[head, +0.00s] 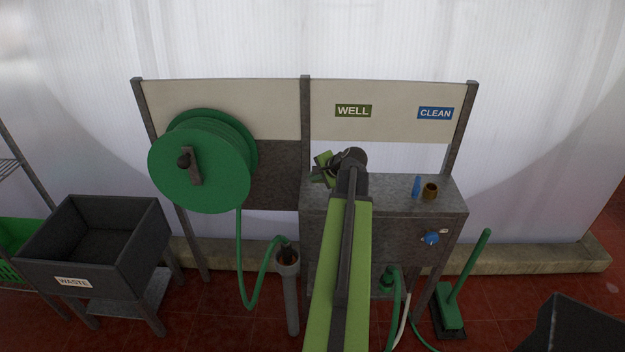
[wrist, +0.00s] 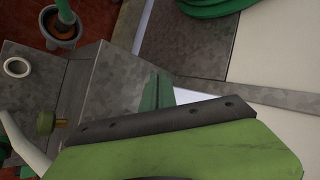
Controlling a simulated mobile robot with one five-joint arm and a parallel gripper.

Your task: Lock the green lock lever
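My arm reaches up the middle of the head view and covers the left part of the grey metal cabinet (head: 405,213). My gripper (head: 325,168) is above the cabinet's left top edge, below the WELL sign (head: 353,111). Its finger gap is not clear. In the wrist view a large green and black part of mine fills the lower right. A small green knob on a brass stem (wrist: 46,122) shows at the left of the wrist view. I cannot tell if it belongs to the green lock lever. No lever is clearly visible in the head view; the arm may hide it.
A blue valve handle (head: 432,238) is on the cabinet front, right of my arm. Blue and brass pieces (head: 430,191) stand on top. A green hose reel (head: 200,165) and upright pipe (head: 289,275) are left. A waste bin (head: 55,245) stands far left, a green scrubber (head: 450,312) right.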

